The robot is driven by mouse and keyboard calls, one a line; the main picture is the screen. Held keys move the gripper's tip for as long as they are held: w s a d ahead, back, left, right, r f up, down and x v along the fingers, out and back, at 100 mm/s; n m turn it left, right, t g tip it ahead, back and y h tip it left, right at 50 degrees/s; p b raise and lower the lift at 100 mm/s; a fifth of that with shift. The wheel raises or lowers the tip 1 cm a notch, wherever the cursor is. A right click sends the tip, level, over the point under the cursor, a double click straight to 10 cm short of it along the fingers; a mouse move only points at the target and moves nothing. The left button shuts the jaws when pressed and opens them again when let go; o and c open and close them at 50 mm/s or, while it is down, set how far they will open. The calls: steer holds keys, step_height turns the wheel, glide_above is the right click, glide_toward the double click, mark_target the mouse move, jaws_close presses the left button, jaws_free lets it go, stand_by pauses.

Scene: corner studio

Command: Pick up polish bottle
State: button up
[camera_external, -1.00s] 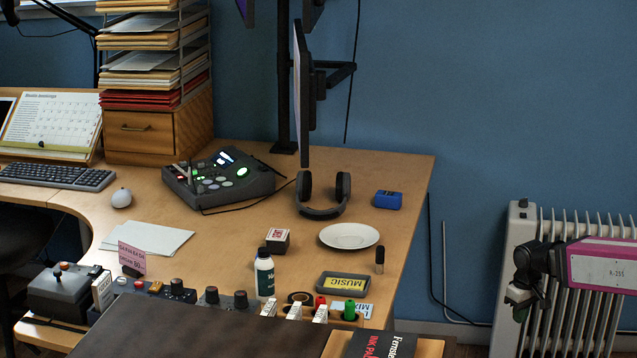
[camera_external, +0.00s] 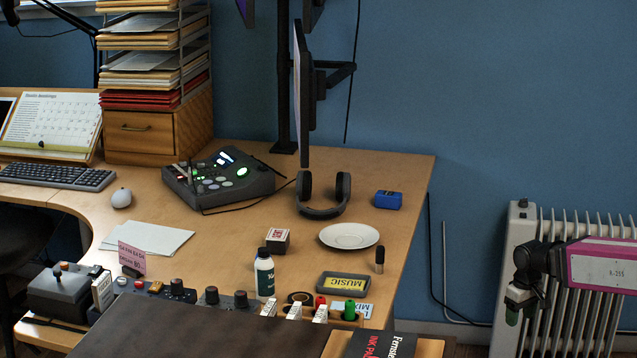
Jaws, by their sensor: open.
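A small slim bottle with a tall black cap (camera_external: 380,260) stands upright near the desk's right edge; it looks like the polish bottle. A larger white bottle with a dark cap and dark green label (camera_external: 265,276) stands upright further left. My gripper (camera_external: 512,316) is off the desk to the right, in front of the radiator, pointing down. It is open and touches neither bottle; its fingers are small and dark here, and nothing shows between them.
Headphones (camera_external: 323,212) stand behind. The radiator (camera_external: 586,312) is behind my arm. Bare desk lies right of the plate.

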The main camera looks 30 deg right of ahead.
steer(key=w+d+r+n+t+y, duration=0.1)
steer(key=w+d+r+n+y, duration=0.2)
steer(key=w, duration=0.7)
steer(key=w+d+r+n+t+y, duration=0.1)
steer(key=w+r+n+t+y, duration=0.2)
steer(key=w, duration=0.6)
steer(key=w+a+r+n+y, duration=0.1)
steer(key=w+r, duration=0.5)
step_height(320, 180, up, 23)
steer(key=n+g+y, duration=0.7)
steer(key=n+y, duration=0.4)
steer(key=n, duration=0.2)
glide_above(267, 249)
steer(key=d, duration=0.2)
steer(key=f, duration=0.4)
steer(key=w+f, duration=0.1)
steer(key=f, duration=0.2)
steer(key=shift+d, duration=0.15)
steer(key=a, duration=0.3)
steer(key=s+a, duration=0.1)
steer(key=shift+a+r, duration=0.2)
steer(key=shift+a, duration=0.2)
jaws_close()
